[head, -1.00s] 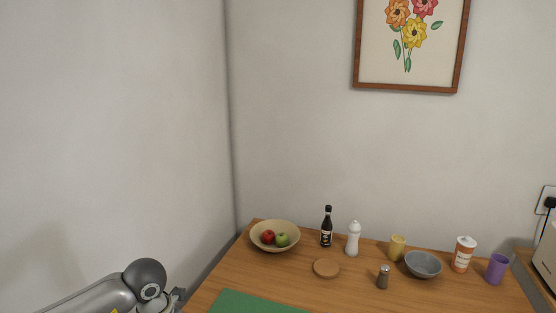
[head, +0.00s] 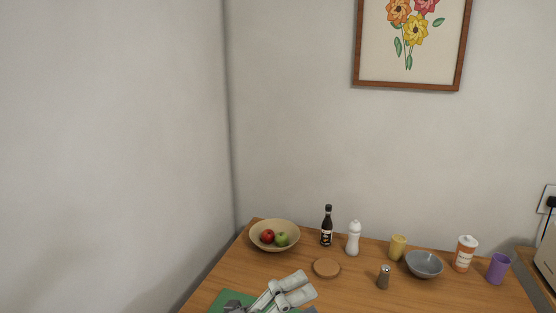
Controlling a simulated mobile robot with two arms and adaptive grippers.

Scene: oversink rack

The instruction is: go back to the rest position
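A pale grey gripper (head: 285,291) shows at the bottom centre of the head view, over the green mat (head: 229,297) on the wooden table. I take it as my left gripper, since it reaches in from the lower left; its arm is below the picture edge. Its two fingers lie close side by side, pointing up and right. I see nothing held between them, but cannot tell if they are open or shut. My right gripper is not in view.
On the wooden table (head: 345,293) stand a fruit bowl (head: 262,246), a dark bottle (head: 327,228), a white mill (head: 353,240), a round coaster (head: 326,268), a small shaker (head: 383,278), a yellow cup (head: 398,248), a grey bowl (head: 424,266), an orange-white container (head: 464,254) and a purple cup (head: 498,269).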

